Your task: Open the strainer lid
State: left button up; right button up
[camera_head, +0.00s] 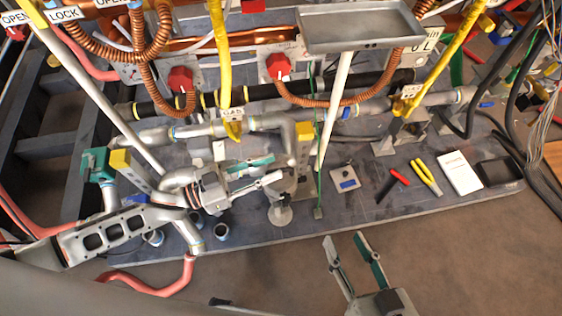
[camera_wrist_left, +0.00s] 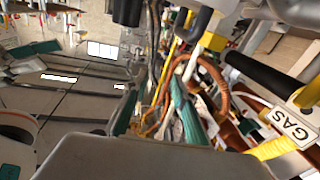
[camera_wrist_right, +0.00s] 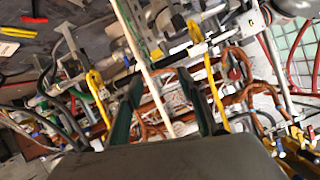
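I cannot single out the strainer lid with certainty. Grey pipework runs along the bench in the head view, with a bent grey pipe (camera_head: 188,230) beside my left arm and a small grey stand with a round foot (camera_head: 280,215) just below my left fingertips. My left gripper (camera_head: 277,167) is open and empty above the bench, its fingers pointing right. Its spread fingers also show in the left wrist view (camera_wrist_left: 155,95). My right gripper (camera_head: 345,240) is open and empty in front of the bench's near edge. Its parted fingers also show in the right wrist view (camera_wrist_right: 160,85).
Copper coils, yellow pipes and two red knobs (camera_head: 180,79) (camera_head: 278,66) stand at the back. A grey tray (camera_head: 360,27) and a slanted white rod (camera_head: 335,110) overhang the middle. Red-handled (camera_head: 398,176) and yellow-handled (camera_head: 425,177) tools lie at right.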

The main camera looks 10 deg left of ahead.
pick_arm(q)
jog(key=a+f+g+b, duration=0.1)
jog(key=f, duration=0.1)
jog(key=a+f+g+b, duration=0.1)
jog(key=a+f, duration=0.1)
jog(key=a+f+g+h+b, duration=0.1)
jog(key=f, duration=0.2)
jog(key=shift+w+a+f+m+b, duration=0.1)
jog(key=shift+w+a+m+b, duration=0.05)
jog(key=shift+m+b, duration=0.2)
jog(key=shift+w+a+g, duration=0.2)
jog(key=shift+a+g, duration=0.05)
jog(key=shift+g, duration=0.05)
jog(key=b+x, duration=0.1)
jog(key=x, duration=0.5)
jog(key=shift+w+d, duration=0.1)
jog(key=shift+d, duration=0.15)
jog(key=shift+w+d, duration=0.2)
jog(key=shift+d, duration=0.25)
pick_arm(e)
jog(key=a+m, duration=0.1)
jog(key=a+f+m, duration=0.1)
jog(key=shift+s+f+m, duration=0.2)
jog(key=shift+s+m, duration=0.05)
jog(key=shift+m, duration=0.15)
pick_arm(q)
grip_shut()
